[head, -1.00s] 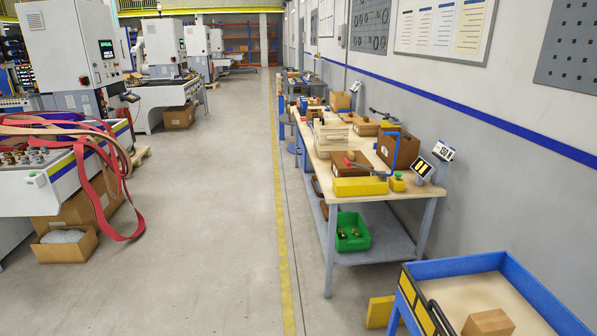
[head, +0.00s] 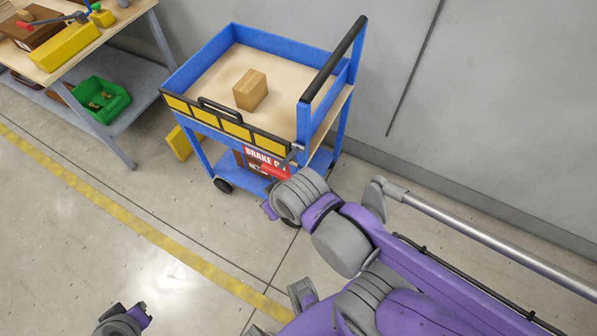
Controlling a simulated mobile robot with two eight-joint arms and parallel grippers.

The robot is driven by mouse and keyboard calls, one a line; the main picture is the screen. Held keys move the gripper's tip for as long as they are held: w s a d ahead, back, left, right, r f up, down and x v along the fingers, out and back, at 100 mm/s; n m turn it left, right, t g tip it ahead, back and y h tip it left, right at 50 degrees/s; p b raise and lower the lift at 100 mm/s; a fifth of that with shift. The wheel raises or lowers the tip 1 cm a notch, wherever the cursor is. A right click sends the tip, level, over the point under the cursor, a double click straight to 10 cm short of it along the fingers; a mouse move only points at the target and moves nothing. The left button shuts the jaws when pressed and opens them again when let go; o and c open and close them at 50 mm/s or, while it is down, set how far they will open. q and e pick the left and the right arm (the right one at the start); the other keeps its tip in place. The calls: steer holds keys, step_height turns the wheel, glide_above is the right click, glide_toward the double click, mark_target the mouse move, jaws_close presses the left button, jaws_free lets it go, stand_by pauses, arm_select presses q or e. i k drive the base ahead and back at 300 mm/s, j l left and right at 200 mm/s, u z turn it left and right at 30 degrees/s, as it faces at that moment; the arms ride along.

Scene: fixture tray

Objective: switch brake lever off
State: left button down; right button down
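The blue cart (head: 200,58) stands in the middle of the head view. On its near right corner is the brake lever (head: 277,171), with a red grip on a grey rod. A red and white sign (head: 258,153) reading "BRAKE" is beside it, its right part covered. My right arm comes in from the right, and its wrist is just below the lever. My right gripper (head: 269,209) is mostly hidden behind that wrist; contact with the lever cannot be judged. My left gripper (head: 138,311) is low at the bottom left, small and far from the cart, its opening unclear.
A cardboard box (head: 250,90) sits in the cart's top tray. A black handle bar (head: 335,58) rises at the cart's right end. A workbench (head: 125,25) with a green bin (head: 100,100) stands to the left. A grey wall is behind; the floor in front is open.

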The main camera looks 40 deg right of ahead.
mark_target(288, 159)
steer(key=z, duration=1.25)
steer(key=k+l+u, duration=0.1)
steer(key=k, duration=0.15)
